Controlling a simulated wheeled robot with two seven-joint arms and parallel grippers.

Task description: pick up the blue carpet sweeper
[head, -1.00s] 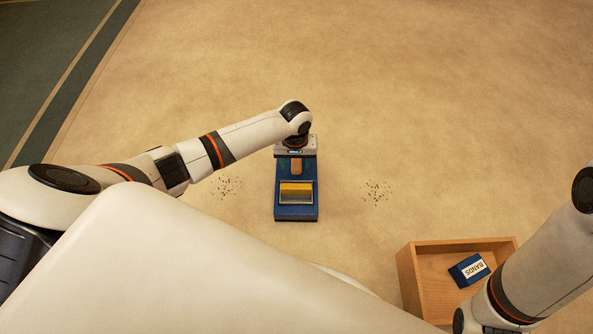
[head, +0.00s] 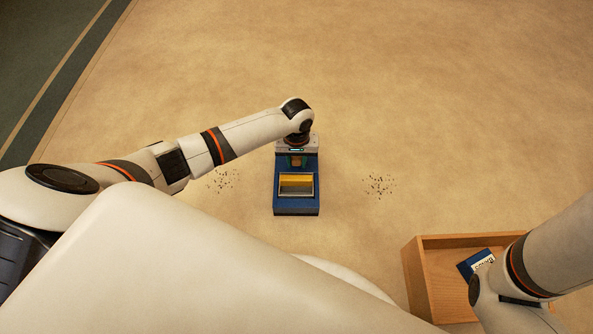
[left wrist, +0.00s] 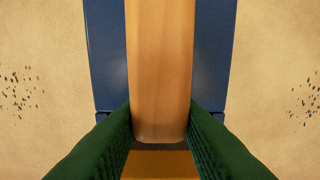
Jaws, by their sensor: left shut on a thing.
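The blue carpet sweeper (head: 297,210) sits on the tan floor in the middle of the head view, with a yellow and silver window in its top. Its wooden handle (left wrist: 160,60) runs down the middle of the left wrist view, over the blue body (left wrist: 105,60). My left gripper (head: 297,162) is over the far half of the sweeper. Its green fingers (left wrist: 160,118) are shut on the handle, one on each side. I cannot tell any gap between sweeper and floor. My right arm is at the lower right, its gripper out of sight.
Dark specks lie on the floor left (head: 222,180) and right (head: 379,185) of the sweeper. A wooden box (head: 425,285) with a blue packet (head: 472,264) stands at lower right, partly behind my right arm. The floor beyond the sweeper is clear.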

